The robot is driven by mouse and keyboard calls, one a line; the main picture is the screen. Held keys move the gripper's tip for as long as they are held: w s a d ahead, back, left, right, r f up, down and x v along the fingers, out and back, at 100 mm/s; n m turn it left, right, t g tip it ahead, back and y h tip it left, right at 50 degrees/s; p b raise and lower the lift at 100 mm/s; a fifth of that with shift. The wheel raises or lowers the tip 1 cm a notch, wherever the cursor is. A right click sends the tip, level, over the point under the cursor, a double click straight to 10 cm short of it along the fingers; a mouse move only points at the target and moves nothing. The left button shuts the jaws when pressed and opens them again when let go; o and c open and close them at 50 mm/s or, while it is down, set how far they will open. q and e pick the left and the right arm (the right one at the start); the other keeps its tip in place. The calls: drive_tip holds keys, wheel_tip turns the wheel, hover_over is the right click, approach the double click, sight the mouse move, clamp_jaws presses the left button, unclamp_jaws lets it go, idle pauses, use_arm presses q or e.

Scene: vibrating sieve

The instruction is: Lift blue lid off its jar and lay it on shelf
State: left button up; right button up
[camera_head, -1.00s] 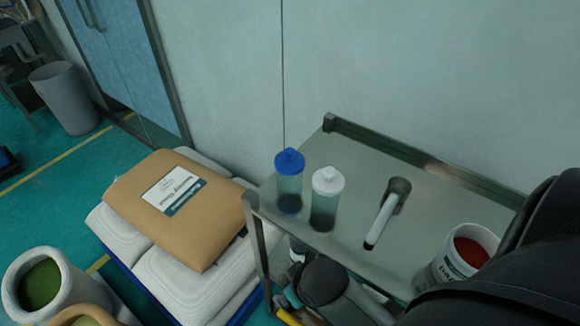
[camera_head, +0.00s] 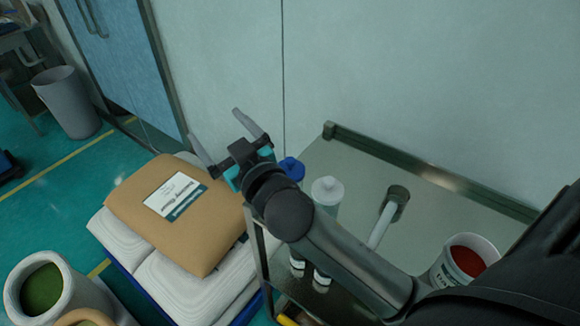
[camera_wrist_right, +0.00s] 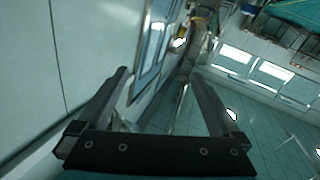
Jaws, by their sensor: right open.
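The blue lid (camera_head: 292,167) sits on its jar at the left end of the metal shelf (camera_head: 345,165). The jar's body is hidden behind my right arm. My right gripper (camera_head: 222,138) is open and empty, left of the blue lid and above the packed sacks, with its fingers pointing up and left. The wrist view shows the two fingers (camera_wrist_right: 160,95) apart with nothing between them. My left gripper is not in view.
A white-lidded jar (camera_head: 327,190) stands right of the blue lid. A scoop-like tool (camera_head: 392,205) and a tub of red material (camera_head: 467,258) are farther right on the shelf. A brown bag (camera_head: 165,215) lies on white sacks (camera_head: 120,240) to the left. The shelf's back middle is clear.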

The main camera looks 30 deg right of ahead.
drive_tip(key=w+a+r+n+t+y, duration=0.1)
drive_tip(key=a+r+n+t+y, duration=0.1)
drive_tip(key=a+r+n+y, duration=0.4)
drive_tip(key=s+a+r+n+g+y, duration=0.2)
drive_tip(key=a+r+n+g+y, duration=0.45)
drive_tip(key=n+y, duration=0.35)
drive_tip(key=g+h, duration=1.4)
drive_tip(key=h, duration=0.3)
approach(292, 158)
drive_tip(key=f, duration=0.6)
drive_tip(key=shift+s+a, duration=0.15)
drive_tip(key=shift+a, duration=0.1)
drive_tip(key=shift+d+f, duration=0.15)
drive_tip(key=shift+f, duration=2.45)
drive_tip(key=c, duration=1)
